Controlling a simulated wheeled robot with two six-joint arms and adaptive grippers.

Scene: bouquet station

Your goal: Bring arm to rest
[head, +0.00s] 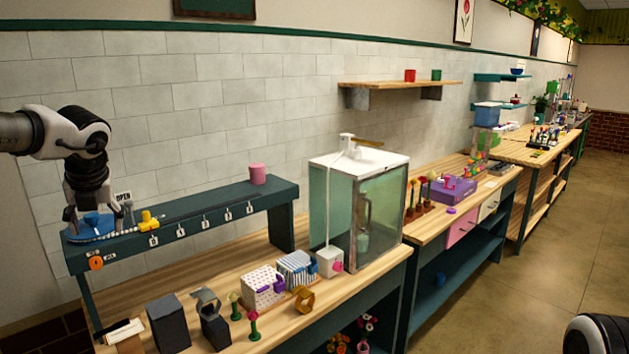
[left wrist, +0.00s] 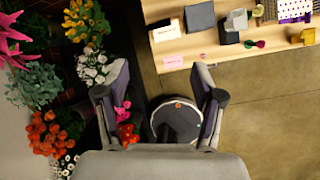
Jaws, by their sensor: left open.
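My left arm comes in from the left in the head view, and its left gripper (head: 86,212) points down in front of the left end of the dark green raised shelf (head: 200,208). In the left wrist view the same gripper (left wrist: 160,88) has its two fingers wide apart with nothing between them. Below them are floor and a dark round thing (left wrist: 178,124). The wooden worktop (left wrist: 208,44) lies beyond the fingertips there. A white and black part of my right arm shows at the head view's lower right corner; my right gripper is not seen.
Several potted flowers, among them orange ones (left wrist: 47,135), stand close left of the gripper in the left wrist view. A glass cabinet (head: 336,215), a dotted box (head: 262,286) and a dark grey box (head: 168,325) stand on the worktop. Open floor (head: 520,290) lies right of the benches.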

